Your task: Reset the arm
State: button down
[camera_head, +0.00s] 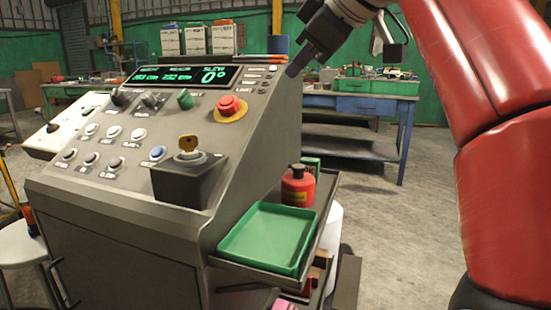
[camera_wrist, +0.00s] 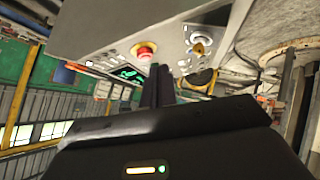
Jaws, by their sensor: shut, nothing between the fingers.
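My gripper (camera_head: 299,66) is at the top of the head view, beside the upper right corner of the grey control console (camera_head: 130,195). Its fingers are together and empty, pointing down and left, apart from the panel as far as I can tell. In the wrist view the shut fingers (camera_wrist: 158,84) show in the middle, with the console behind them.
A green tray (camera_head: 268,238) and a red can (camera_head: 298,187) sit on a side shelf at the console's right. A blue workbench (camera_head: 365,108) stands behind. A white stool (camera_head: 22,246) is at the left. Bare floor (camera_head: 395,225) lies at the right.

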jog(key=s+d+f+m+h, duration=0.2)
jog(key=s+f+m, duration=0.3)
jog(key=f, duration=0.8)
jog(key=s+d+f+m+g+h, duration=0.1)
jog(key=s+d+f+m, duration=0.3)
jog(key=f, duration=1)
jog(key=s+d+f+m+g+h, duration=0.1)
jog(key=s+d+f+m+h, duration=0.2)
jog(key=s+f, duration=0.7)
notch_tip(320, 180, down, 4)
jog(key=d+m, duration=0.2)
jog(key=shift+d+f+m, duration=0.25)
jog(key=shift+m, duration=0.05)
